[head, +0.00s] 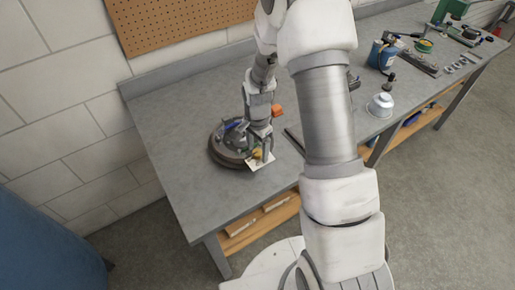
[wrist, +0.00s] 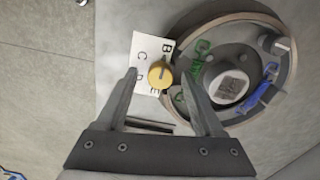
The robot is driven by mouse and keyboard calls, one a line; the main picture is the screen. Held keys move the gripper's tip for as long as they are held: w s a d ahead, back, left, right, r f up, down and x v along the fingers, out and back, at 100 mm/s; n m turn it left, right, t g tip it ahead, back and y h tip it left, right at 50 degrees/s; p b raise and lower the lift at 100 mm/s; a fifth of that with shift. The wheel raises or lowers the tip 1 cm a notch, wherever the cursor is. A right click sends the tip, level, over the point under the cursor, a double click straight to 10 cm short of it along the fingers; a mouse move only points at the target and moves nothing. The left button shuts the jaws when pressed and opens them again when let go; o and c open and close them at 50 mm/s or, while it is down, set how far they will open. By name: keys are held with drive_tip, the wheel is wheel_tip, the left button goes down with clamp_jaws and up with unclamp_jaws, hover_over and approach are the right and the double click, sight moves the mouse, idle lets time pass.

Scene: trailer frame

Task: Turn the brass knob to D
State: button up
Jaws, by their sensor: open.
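The brass knob (wrist: 160,75) is a small yellow round knob on a white card (wrist: 143,45) with the letters B, C, D and E around it. D lies to its left in the wrist view. A dark mark shows on the knob, but I cannot tell surely which letter it points to. My gripper (wrist: 162,71) is open, with one finger on each side of the knob and a visible gap to both. In the head view my gripper (head: 261,143) is low over the card (head: 262,163) at the bench's front edge, partly hiding the knob.
A round metal drum (wrist: 218,22) with green and blue parts inside stands right beside the card. The grey bench (head: 184,125) is clear to the left. A white domed item (head: 380,105) and a blue can (head: 382,55) stand farther right. A pegboard wall is behind.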

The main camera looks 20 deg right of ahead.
clamp_jaws()
idle(0.4)
drive_tip(key=n+b, duration=0.2)
drive_tip(key=n, duration=0.3)
drive_tip(key=shift+n+b, duration=0.3)
drive_tip(key=n+b, duration=0.1)
drive_tip(key=n, duration=0.5)
drive_tip(key=shift+n, duration=0.3)
drive_tip(key=n, duration=1.1)
drive_tip(key=shift+n+p, duration=0.3)
drive_tip(key=shift+p, duration=0.1)
drive_tip(key=shift+a, duration=0.1)
